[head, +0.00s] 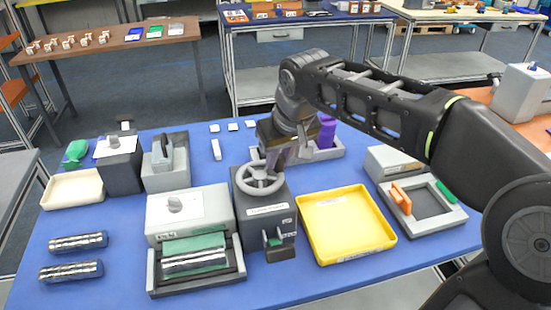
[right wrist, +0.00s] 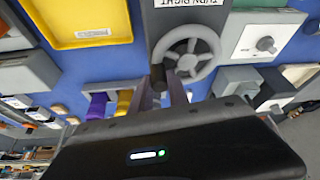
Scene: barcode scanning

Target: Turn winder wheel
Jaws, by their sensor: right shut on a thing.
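The grey winder wheel (head: 258,181) lies on top of a dark grey winder box (head: 266,211) with a label on its front, near the table's middle. It also shows in the right wrist view (right wrist: 188,60), with spokes and a round rim. My right gripper (head: 274,164) reaches down from above onto the far side of the wheel. In the right wrist view its fingers (right wrist: 166,88) are at the rim, shut on the wheel's dark handle (right wrist: 157,74). The fingers partly hide the rim there. My left gripper is not in view.
A yellow tray (head: 347,222) stands right of the winder box, and a grey device with a green roller bed (head: 194,252) stands left. A purple item (head: 327,131) stands behind my right gripper. Metal rollers (head: 78,242) lie at the left. Blue table (head: 115,276) is bare at the front left.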

